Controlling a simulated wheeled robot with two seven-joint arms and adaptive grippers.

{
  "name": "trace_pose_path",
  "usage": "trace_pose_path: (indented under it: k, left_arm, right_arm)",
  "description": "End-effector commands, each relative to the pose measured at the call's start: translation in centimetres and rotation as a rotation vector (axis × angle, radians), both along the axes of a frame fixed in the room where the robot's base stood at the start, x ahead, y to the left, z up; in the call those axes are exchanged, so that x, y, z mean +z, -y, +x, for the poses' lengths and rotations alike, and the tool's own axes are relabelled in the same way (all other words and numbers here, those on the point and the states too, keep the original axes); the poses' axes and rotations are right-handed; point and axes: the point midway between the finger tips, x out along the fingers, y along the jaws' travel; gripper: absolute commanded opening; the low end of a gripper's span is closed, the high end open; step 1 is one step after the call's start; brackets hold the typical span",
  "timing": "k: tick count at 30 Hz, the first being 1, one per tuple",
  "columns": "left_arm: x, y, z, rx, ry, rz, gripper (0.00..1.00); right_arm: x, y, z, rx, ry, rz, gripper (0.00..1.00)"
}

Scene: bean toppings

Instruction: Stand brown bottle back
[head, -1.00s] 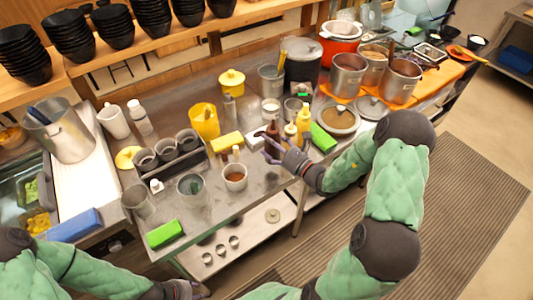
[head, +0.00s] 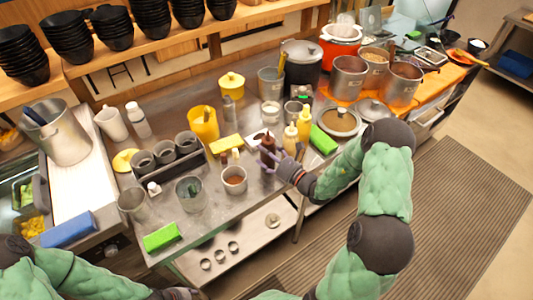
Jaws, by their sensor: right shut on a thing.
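The brown bottle (head: 267,149) stands about upright at the front right part of the steel counter. My right gripper (head: 276,157) reaches in from the right and is shut on the brown bottle. Its fingers hide part of the bottle, and I cannot tell whether the base touches the counter. Two yellow bottles, one (head: 290,138) and another (head: 304,124), stand just right of and behind it. My left arm comes in at the bottom left; only its dark wrist end shows at the bottom edge, and its finger state cannot be made out.
A cup of brown sauce (head: 234,181) stands left of the brown bottle. A yellow block (head: 226,144) and a yellow pitcher (head: 203,124) are behind left. Bare counter shows near the front edge.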

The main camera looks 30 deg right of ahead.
Motion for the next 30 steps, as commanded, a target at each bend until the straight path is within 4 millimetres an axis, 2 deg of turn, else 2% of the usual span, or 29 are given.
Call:
trace_pose_path:
  k: [14,20,30]
  left_arm:
    - [0.2,0.0,0.0,0.0,0.0,0.0,0.4]
    - [0.6,0.0,0.0,0.0,0.0,0.0,0.4]
    - [1.5,0.0,0.0,0.0,0.0,0.0,0.4]
  right_arm:
    - [0.3,0.0,0.0,0.0,0.0,0.0,0.85]
    - [0.2,0.9,-2.5,-0.006,-0.004,0.0,0.85]
    - [-0.1,2.7,-8.7,-0.005,-0.003,0.001,0.85]
